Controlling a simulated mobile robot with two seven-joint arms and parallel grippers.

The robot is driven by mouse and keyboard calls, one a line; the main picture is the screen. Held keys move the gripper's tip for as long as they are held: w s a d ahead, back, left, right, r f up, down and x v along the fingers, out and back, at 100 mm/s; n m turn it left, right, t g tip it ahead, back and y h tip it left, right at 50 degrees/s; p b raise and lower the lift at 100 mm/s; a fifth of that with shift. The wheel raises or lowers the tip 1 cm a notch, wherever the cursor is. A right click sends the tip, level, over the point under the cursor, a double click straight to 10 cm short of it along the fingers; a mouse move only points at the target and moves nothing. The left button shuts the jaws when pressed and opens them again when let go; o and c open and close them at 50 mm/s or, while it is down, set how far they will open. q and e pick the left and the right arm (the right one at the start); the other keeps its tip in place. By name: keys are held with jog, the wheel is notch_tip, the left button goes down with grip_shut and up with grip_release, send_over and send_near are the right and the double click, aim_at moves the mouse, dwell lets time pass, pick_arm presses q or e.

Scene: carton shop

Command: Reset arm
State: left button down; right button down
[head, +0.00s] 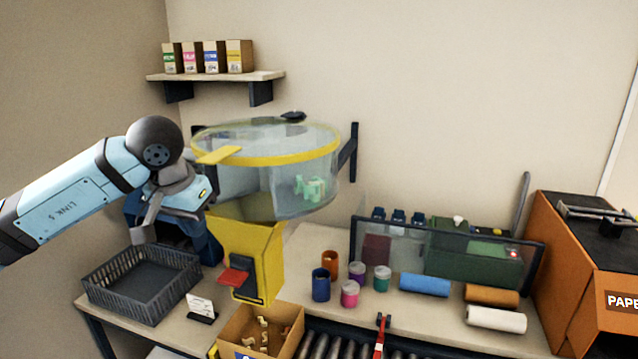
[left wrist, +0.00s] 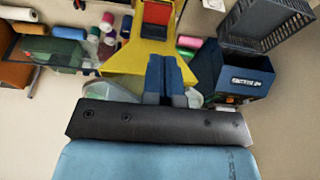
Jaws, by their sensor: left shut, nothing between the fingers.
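My left arm comes in from the left in the head view. My right gripper is not in view.
A clear drum (head: 290,185) with a yellow rim holds green pieces. A black crate (head: 150,308) stands on the bench at left. A cardboard box (head: 292,325) with small pieces sits in front. Several paint jars, coloured rolls and an orange machine (head: 570,265) fill the right.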

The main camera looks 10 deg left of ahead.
pick_arm(q)
jog(key=s+d+f+n+g+h+p, duration=0.15)
jog(key=s+d+f+n+h, duration=0.25)
jog(key=d+n+h, duration=0.7)
jog(key=s+d+f+n+h+p, duration=0.2)
jog(key=s+d+f+n+h, duration=0.15)
jog(key=d+n+h, duration=0.8)
jog(key=a+f+n+t+y+p, duration=0.1)
jog(key=f+n+t+y, duration=0.35)
jog(key=n, duration=0.45)
jog(key=w+a+f+n+t+y, duration=0.1)
jog(key=f+n+t+y, duration=0.2)
jog(key=n+t, duration=0.45)
jog(key=a+f+n+t+y+p, duration=0.1)
jog(key=a+f+n+t+y, duration=0.15)
jog(key=n, duration=0.85)
jog(key=s+a+f+n+g+y, duration=0.1)
jog(key=s+f+n+g+y, duration=0.1)
jog(key=s+f+n+y, duration=0.3)
jog(key=s+a+f+n+g+y+p, duration=0.1)
jog(key=s+a+f+n+g+y, duration=0.1)
jog(key=s+f+n, duration=0.8)
notch_tip(320, 180, down, 6)
jog(key=n+g+y, duration=0.1)
jog(key=n+y, duration=0.1)
jog(key=n, duration=0.2)
jog(key=shift+a+f+n+g+y, duration=0.15)
jog(key=shift+f+n+g+y, duration=0.1)
jog(key=shift+n+g+y, duration=0.1)
